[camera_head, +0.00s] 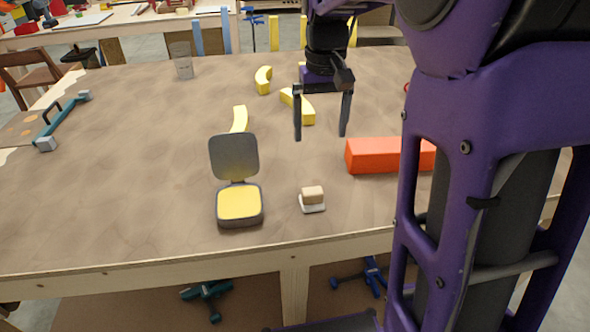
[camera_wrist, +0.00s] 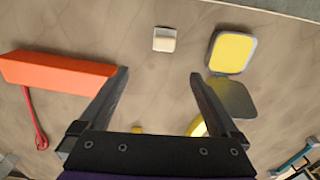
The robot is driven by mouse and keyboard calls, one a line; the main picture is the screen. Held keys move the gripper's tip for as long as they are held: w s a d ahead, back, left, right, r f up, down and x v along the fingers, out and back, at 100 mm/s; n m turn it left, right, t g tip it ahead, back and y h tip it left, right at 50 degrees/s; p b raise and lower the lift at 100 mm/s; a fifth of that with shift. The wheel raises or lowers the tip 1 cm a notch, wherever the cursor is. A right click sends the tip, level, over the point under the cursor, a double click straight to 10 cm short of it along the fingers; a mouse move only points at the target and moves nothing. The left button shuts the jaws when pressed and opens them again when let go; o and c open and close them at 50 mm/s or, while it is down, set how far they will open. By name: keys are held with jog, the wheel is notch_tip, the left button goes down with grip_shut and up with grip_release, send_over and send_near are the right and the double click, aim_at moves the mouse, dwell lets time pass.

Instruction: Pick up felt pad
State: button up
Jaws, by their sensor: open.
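In the wrist view the pale block (camera_wrist: 164,44) shows at the top middle, beyond my fingertips. My gripper (camera_head: 321,137) is open and empty above the table, behind the pad in the head view. In the wrist view its two fingers (camera_wrist: 159,74) are spread wide, with only bare tabletop between their tips.
An orange-red block (camera_head: 375,156) lies to the right. Several yellow curved pieces (camera_head: 263,80) lie farther back. A clear glass (camera_head: 182,62) and a teal clamp (camera_head: 63,122) are at left.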

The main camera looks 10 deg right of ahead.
jog(key=b, duration=0.2)
send_over(313, 190)
jog(key=f, duration=1.1)
jog(key=shift+s+d+f, duration=0.2)
jog(key=shift+d, duration=0.05)
jog(key=shift+w+a+f, duration=0.1)
jog(key=shift+a+f, duration=0.05)
jog(key=shift+f, duration=1.45)
jog(key=shift+w+a+f, duration=0.1)
jog(key=shift+a+f, duration=0.05)
jog(key=shift+f, duration=1.4)
jog(key=c, duration=1.4)
jog(key=shift+r, duration=0.1)
jog(key=shift+c, duration=0.3)
notch_tip(313, 190, up, 10)
jog(key=shift+f+p, duration=0.1)
jog(key=shift+p, duration=0.4)
